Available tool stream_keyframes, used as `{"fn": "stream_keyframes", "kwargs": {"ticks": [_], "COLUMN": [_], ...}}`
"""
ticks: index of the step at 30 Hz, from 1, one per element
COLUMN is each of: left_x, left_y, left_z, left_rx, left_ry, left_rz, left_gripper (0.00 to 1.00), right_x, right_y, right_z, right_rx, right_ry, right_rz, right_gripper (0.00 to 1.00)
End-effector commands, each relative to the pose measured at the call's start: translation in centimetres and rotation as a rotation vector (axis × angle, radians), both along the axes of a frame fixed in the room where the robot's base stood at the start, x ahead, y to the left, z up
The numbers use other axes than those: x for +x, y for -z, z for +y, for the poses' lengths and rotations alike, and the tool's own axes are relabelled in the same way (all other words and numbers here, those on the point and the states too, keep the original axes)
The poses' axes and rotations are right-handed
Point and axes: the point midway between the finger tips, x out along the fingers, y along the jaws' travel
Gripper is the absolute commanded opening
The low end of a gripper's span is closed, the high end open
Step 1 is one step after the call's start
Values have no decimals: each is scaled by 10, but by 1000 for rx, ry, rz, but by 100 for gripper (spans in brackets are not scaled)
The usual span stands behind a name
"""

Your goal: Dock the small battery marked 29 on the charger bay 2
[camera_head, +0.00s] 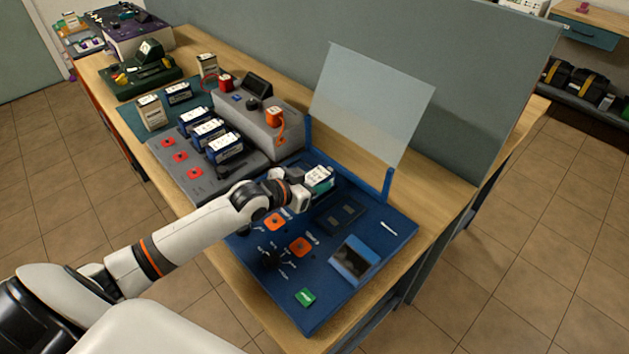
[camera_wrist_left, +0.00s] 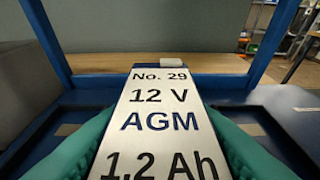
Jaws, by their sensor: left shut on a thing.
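My left gripper (camera_head: 308,190) is shut on the small battery (camera_head: 319,177), whose white top label faces up. In the left wrist view the battery (camera_wrist_left: 160,115) reads No. 29, 12 V, AGM, 1.2 Ah, with teal surfaces along both sides. The gripper holds it over the back left part of the blue charger panel (camera_head: 395,235); I cannot tell whether it touches the panel. A dark bay plate (camera_head: 340,217) lies to the right of the gripper. The bay numbers are too small to read, and the arm hides part of the panel. My right gripper is not in view.
A clear upright shield (camera_head: 375,100) in a blue frame stands behind the panel. A grey charger station (camera_head: 195,185) with several batteries stands to the left. The panel has orange buttons (camera_head: 301,246), a dark knob, a screen (camera_head: 355,260) and a green piece (camera_head: 305,297).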

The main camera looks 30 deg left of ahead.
Motion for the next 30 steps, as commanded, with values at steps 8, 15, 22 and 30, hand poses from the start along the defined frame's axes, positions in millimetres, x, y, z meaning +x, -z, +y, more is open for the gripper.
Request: {"fn": "stream_keyframes", "kwargs": {"ticks": [8, 15, 22, 30], "left_x": [1, 1, 0, -8], "left_y": [3, 8, 8, 6], "left_z": [0, 0, 0, 3], "left_rx": [-1, -1, -1, 1], "left_ry": [0, 0, 0, 0], "left_rz": [-5, -5, -3, 4], "left_gripper": [0, 0, 48, 48], "right_x": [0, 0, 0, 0], "right_y": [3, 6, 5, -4], "right_z": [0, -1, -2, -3], "right_rx": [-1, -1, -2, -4], "right_ry": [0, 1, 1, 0], "right_rz": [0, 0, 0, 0], "right_gripper": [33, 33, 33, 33]}}
